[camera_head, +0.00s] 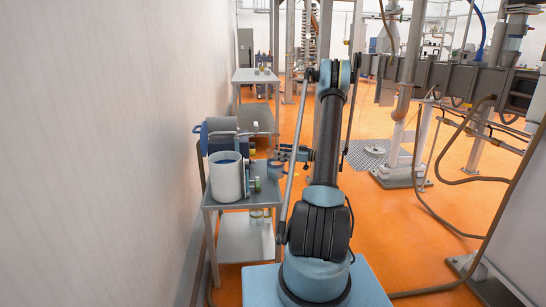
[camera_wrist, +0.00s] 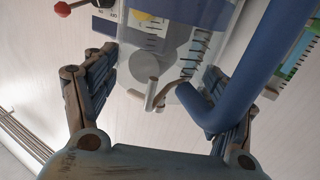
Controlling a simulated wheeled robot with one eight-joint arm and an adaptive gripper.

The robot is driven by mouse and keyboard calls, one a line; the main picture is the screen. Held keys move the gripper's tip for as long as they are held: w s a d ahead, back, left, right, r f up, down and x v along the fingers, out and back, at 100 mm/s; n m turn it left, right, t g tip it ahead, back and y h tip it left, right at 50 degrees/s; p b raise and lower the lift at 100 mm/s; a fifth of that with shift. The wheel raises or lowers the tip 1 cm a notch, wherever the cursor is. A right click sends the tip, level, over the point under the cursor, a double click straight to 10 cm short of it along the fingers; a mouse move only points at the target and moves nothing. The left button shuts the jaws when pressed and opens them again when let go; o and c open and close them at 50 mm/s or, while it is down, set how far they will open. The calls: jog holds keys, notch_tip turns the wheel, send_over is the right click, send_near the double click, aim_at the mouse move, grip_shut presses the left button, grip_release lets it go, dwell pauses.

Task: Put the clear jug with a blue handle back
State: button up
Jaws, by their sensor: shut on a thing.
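In the wrist view the clear jug (camera_wrist: 168,40) stands between the two fingers of my gripper (camera_wrist: 160,75), with printed marks on its wall. Its thick blue handle (camera_wrist: 238,90) curves down on the right, in front of the right finger. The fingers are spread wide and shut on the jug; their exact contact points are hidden. In the head view my gripper (camera_head: 284,152) points left, at the right edge of the grey table. A small bluish vessel (camera_head: 276,169) shows just below its tips; I cannot tell whether it is the jug.
A white bucket with blue contents (camera_head: 227,180) stands at the near end of the table (camera_head: 235,200). Blue and grey equipment (camera_head: 220,128) is behind it. A pale wall (camera_head: 100,150) runs close on the left. Hoses and machinery (camera_head: 450,80) are on the right; orange floor lies between.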

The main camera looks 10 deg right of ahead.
aim_at(268, 150)
jog(key=x, duration=0.4)
jog(key=shift+w+a, duration=0.1)
jog(key=shift+a, duration=0.05)
jog(key=shift+f, duration=0.85)
jog(key=o, duration=2.1)
jog(key=shift+c, duration=0.2)
